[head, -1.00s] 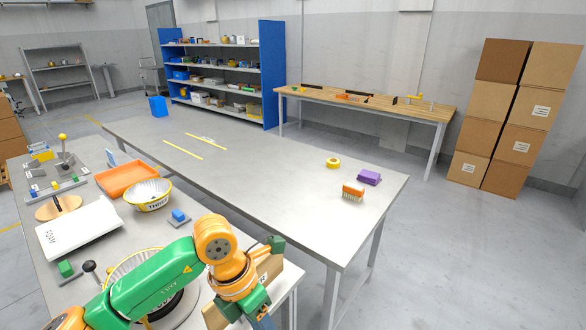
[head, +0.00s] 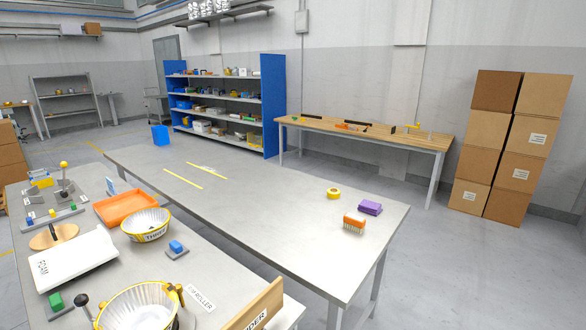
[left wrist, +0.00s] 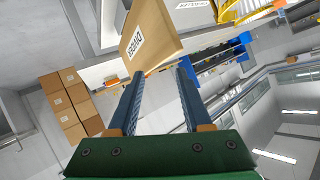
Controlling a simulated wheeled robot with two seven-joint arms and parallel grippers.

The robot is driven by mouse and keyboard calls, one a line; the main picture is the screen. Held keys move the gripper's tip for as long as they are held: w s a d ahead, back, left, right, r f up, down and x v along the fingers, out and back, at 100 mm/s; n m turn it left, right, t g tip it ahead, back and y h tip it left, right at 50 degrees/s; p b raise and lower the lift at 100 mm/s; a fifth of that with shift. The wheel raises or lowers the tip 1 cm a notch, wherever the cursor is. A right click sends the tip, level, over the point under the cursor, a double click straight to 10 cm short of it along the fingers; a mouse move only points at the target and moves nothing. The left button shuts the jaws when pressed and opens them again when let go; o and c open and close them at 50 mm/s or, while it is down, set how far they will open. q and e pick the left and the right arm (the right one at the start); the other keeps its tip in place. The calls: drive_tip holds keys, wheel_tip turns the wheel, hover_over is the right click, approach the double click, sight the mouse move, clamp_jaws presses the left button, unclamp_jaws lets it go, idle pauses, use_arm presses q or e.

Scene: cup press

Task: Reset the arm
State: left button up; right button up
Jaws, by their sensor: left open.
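My left gripper (left wrist: 157,95) shows in the left wrist view with its two blue-grey fingers spread apart and nothing between them. A cardboard-coloured box or divider with a printed label (left wrist: 150,35) stands beyond the fingertips in that view. It also shows at the bottom of the head view (head: 258,306). Neither arm is in the head view now. My right gripper is in no current view.
The near table holds a ribbed bowl with a yellow rim (head: 138,306), a second such bowl (head: 147,225), an orange tray (head: 125,208) and a white foam block (head: 72,262). The long grey table (head: 270,225) is mostly clear, with a brush (head: 354,223) at its right end.

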use_arm(q)
drive_tip(key=s+a+f+n+g, duration=0.1)
drive_tip(key=s+f+g, duration=0.45)
drive_tip(key=s, duration=0.35)
drive_tip(key=s+f+n+g, duration=0.1)
drive_tip(key=s+f+g, duration=0.3)
drive_tip(key=s+f, duration=0.4)
wheel_tip(320, 180, down, 15)
drive_tip(key=s+g, duration=0.1)
drive_tip(key=s, duration=0.2)
drive_tip(key=s+a+f+g, duration=0.1)
drive_tip(key=s+a+f, duration=0.1)
drive_tip(key=s+f, duration=0.8)
drive_tip(key=shift+s+a+m, duration=0.25)
drive_tip(key=shift+s+m, duration=0.05)
drive_tip(key=shift+s, duration=0.6)
drive_tip(key=shift+s+f+g, duration=0.1)
drive_tip(key=shift+g, duration=0.15)
